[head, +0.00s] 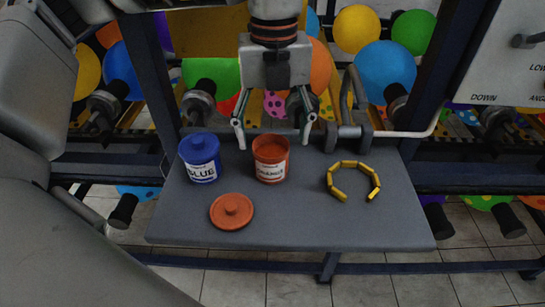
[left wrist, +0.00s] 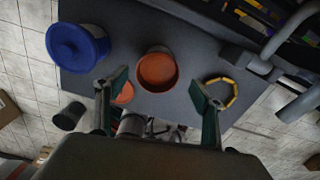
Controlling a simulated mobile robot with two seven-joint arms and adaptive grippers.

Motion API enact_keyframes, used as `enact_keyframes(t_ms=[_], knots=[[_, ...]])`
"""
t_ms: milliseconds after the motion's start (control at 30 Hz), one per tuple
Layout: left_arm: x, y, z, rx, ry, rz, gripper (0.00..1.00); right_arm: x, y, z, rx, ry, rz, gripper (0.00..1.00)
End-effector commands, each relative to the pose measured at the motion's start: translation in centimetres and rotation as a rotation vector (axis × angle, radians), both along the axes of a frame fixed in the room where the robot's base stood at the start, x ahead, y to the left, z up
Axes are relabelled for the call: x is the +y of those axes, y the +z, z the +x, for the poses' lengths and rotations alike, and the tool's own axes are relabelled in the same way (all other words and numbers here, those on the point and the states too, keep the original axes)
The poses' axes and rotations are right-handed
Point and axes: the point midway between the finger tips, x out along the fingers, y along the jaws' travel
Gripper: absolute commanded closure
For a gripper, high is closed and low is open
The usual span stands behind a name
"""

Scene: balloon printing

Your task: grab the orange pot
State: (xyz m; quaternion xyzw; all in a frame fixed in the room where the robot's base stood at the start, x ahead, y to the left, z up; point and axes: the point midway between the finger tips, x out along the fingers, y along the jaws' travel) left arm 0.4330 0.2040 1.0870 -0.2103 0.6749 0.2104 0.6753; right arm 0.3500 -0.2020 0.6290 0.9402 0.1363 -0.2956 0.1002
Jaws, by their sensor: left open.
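The orange pot (head: 271,160) stands upright and open on the grey table, with a white label on its front. In the left wrist view the pot (left wrist: 157,70) shows from above, between and beyond the fingers. Its orange lid (head: 232,211) lies on the table in front of it; in the wrist view the lid (left wrist: 124,93) is partly hidden by a finger. My left gripper (head: 273,140) is open and empty, with its fingers spread wide behind and above the pot. I cannot see it touching the pot. My right gripper is not in view.
A blue pot (head: 200,158) with a blue lid stands just left of the orange pot. A yellow segmented ring (head: 353,180) lies to the right on the grey table (head: 300,228). A metal handle and bar run along the table's back edge. The table's front right is clear.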

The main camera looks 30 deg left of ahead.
Motion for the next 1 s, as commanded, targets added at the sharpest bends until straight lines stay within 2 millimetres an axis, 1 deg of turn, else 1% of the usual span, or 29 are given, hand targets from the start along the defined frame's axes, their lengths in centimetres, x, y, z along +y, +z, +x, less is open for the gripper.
enact_keyframes(t_ms=[200,333,433,633,667,700,767,800,833,1000], knots=[[0.6,-2.9,-0.2,0.003,0.000,0.001,0.32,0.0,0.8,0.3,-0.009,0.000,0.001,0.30],[0.6,-4.5,-0.2,0.001,0.000,0.000,0.32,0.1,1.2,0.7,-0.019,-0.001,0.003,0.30],[0.6,-5.0,-0.2,0.000,-0.001,0.000,0.32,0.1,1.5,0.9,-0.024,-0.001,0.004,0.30],[0.6,-5.1,-0.1,-0.001,0.000,-0.001,0.32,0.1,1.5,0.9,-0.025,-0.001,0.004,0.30],[0.6,-5.0,-0.1,-0.001,0.000,-0.001,0.34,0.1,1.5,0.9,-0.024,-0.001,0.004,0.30],[0.6,-5.0,-0.1,-0.001,0.000,-0.001,0.45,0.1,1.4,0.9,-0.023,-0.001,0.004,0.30],[0.6,-5.0,-0.1,-0.001,0.000,-0.001,0.60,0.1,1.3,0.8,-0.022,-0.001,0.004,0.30],[0.6,-5.0,-0.1,0.000,0.000,0.000,0.71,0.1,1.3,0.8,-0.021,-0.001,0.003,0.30],[0.6,-5.0,-0.1,0.000,0.000,0.000,0.79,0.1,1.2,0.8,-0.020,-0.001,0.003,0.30],[0.6,-5.0,-0.1,-0.001,0.000,-0.001,0.79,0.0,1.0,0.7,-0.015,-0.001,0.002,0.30]])
